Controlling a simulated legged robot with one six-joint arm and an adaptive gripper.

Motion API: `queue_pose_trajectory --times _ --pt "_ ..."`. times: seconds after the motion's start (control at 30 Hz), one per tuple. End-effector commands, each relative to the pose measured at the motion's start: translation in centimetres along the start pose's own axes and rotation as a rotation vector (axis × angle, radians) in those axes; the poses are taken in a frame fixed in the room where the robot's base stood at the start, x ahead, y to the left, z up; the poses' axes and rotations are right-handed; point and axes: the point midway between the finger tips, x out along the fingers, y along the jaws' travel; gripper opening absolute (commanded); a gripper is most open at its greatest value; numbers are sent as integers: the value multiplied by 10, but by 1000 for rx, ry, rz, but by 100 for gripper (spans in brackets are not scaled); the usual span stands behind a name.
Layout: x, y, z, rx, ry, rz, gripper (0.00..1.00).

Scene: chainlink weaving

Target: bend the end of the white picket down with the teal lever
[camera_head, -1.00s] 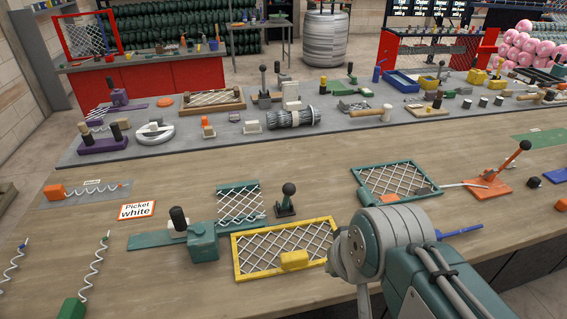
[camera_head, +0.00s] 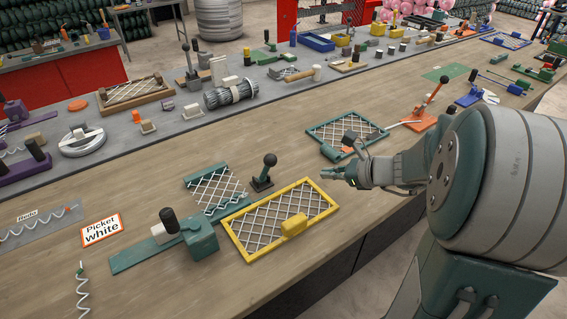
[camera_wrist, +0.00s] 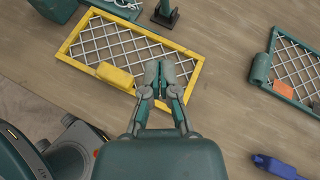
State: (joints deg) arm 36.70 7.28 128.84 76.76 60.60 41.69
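A small dark teal lever (camera_head: 263,178) with a round knob stands upright on a square base, right beside the white wire mesh (camera_head: 214,190) on its teal plate. In the wrist view the lever (camera_wrist: 165,14) is cut off by the top edge. I cannot pick out the picket's free end. My gripper (camera_head: 327,173) is above the table at the right of the yellow frame, apart from the lever. In the wrist view its fingertips (camera_wrist: 160,72) are together and empty, over the frame's edge.
The yellow mesh frame (camera_head: 237,245) lies in front of the lever. A teal block with a black handle (camera_head: 200,240) stands left of it. A teal mesh frame (camera_head: 318,130) and an orange lever device (camera_head: 417,122) are farther right. Bare wood lies behind the lever.

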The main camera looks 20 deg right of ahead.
Motion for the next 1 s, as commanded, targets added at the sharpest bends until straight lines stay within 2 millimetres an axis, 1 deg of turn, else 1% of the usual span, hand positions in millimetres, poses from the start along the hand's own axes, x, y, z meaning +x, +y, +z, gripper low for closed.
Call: queue_pose_trajectory --times 0.07,0.17,0.63,0.7,0.8,1.0 --pt "3 -2 -1 11 -5 -3 0" --pt "14 -4 -2 10 -7 1 0" --pt "104 2 1 1 1 3 0" --pt "111 1 11 -3 -2 1 0" --pt "120 0 20 -1 -2 0 0" --pt "127 -2 28 3 -2 -2 0"
